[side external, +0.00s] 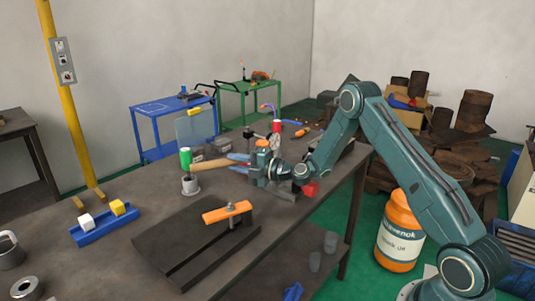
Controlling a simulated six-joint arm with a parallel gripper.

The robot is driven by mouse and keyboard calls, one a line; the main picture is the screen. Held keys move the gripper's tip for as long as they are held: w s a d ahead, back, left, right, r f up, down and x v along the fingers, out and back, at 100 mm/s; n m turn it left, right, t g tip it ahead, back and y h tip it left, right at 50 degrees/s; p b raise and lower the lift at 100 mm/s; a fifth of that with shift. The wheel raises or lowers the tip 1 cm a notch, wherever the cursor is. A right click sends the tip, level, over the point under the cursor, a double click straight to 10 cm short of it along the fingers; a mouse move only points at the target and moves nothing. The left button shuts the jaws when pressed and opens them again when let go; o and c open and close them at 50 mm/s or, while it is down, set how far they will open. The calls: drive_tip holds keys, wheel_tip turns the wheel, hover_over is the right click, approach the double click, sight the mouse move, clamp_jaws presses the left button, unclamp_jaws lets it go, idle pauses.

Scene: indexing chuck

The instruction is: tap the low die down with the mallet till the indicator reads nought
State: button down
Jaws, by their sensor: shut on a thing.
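My gripper (256,171) is at the far part of the workbench, low over its top. It is shut on what looks like the mallet, whose tan handle (212,163) sticks out to the left. The mallet's head is hard to make out among the parts around my gripper. I cannot tell which part is the low die, and no indicator reading is legible.
A dark plate (180,240) with an orange clamp bar (226,212) lies nearer. A blue tray (106,229) holds a white and a yellow block.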

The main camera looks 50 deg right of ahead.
drive_tip(key=shift+r, duration=2.25)
drive_tip(key=shift+f, duration=0.1)
drive_tip(key=shift+f, duration=1.35)
drive_tip(key=c, duration=2.1)
unclamp_jaws()
clamp_jaws()
drive_tip(key=shift+f, duration=0.2)
